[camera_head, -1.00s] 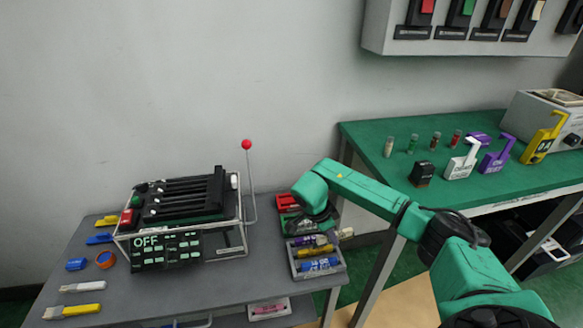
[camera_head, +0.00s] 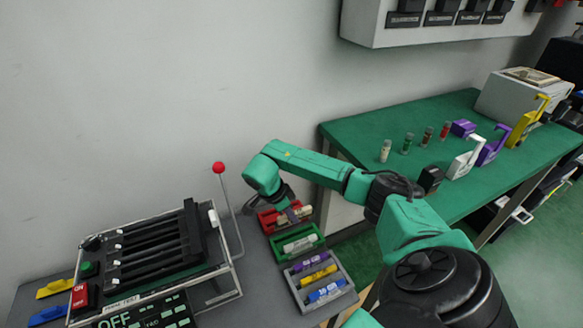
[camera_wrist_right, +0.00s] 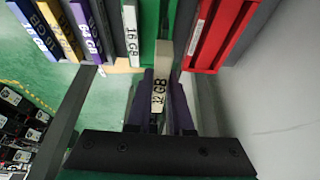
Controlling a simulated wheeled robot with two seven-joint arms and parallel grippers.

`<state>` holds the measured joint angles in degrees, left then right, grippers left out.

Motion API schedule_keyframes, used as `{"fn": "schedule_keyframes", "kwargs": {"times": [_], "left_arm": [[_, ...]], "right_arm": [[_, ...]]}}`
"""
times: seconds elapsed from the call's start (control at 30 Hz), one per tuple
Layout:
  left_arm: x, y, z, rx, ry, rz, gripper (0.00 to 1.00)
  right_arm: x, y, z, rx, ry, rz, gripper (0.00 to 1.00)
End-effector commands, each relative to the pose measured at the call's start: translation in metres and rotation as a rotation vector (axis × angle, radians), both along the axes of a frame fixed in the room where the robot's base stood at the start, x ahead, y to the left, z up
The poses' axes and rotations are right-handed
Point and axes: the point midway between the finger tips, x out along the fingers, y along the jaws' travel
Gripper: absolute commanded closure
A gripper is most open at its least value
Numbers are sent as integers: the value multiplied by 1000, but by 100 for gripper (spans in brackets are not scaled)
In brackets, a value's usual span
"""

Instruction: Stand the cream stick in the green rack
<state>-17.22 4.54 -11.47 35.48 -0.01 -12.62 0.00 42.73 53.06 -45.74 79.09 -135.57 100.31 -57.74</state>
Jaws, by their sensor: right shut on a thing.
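The cream stick (camera_wrist_right: 160,85), with a dark "GB" label, is held between the dark fingers of my right gripper (camera_wrist_right: 161,108). The green rack (camera_wrist_right: 150,22) lies just beyond the stick's far end in the right wrist view; I cannot tell whether they touch. In the head view the green rack (camera_head: 314,240) sits on the grey table and holds a whitish stick (camera_head: 299,244). That stick reads "16 GB" in the right wrist view (camera_wrist_right: 131,35). My right gripper (camera_head: 290,206) is by the red rack there, partly hidden by its wrist. My left gripper is out of view.
The red rack (camera_head: 268,220) is behind the green one, close to the wall. A grey rack (camera_head: 340,296) with purple, yellow and blue sticks is in front. A lever fixture (camera_head: 150,255) with a red-knobbed lever (camera_head: 219,168) stands to the left.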

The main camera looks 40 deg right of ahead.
Motion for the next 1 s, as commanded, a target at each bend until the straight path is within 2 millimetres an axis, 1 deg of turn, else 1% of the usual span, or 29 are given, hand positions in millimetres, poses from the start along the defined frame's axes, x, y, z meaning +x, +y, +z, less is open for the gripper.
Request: {"fn": "schedule_keyframes", "kwargs": {"times": [0.4, 0.5, 0.6, 1.0], "left_arm": [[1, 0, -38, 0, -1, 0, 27], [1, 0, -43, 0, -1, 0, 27], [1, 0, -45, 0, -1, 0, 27], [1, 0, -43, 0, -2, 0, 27]], "right_arm": [[0, 0, -49, 0, 0, 0, 100], [0, 0, -56, 0, 0, 0, 100], [0, 0, -59, 0, -1, 0, 100], [0, 0, -58, 0, -1, 0, 100]]}}
